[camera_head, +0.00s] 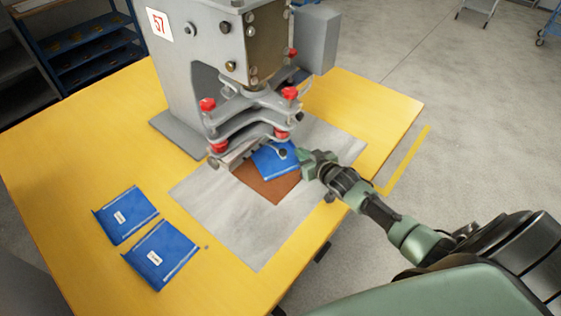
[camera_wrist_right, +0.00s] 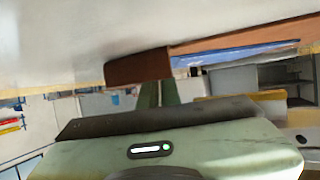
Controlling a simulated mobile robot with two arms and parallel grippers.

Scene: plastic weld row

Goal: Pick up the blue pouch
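A blue pouch (camera_head: 268,163) lies on a brown pad (camera_head: 270,191) under the press head, partly hidden by the press. Two more blue pouches with white labels lie flat on the table at the left: one farther back (camera_head: 126,217) and one nearer (camera_head: 160,256). The right wrist view shows the brown pad's edge (camera_wrist_right: 138,67) and a blue strip (camera_wrist_right: 235,60) close by. Whether the fingers are closed on the pouch does not show. My left gripper is out of view.
The grey press (camera_head: 190,60) with red knobs stands over the pad, close to my right gripper. A grey sheet (camera_head: 225,220) lies under the pad on the yellow table (camera_head: 60,180). A blue shelf rack (camera_head: 90,45) stands behind at the left. Floor is open at the right.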

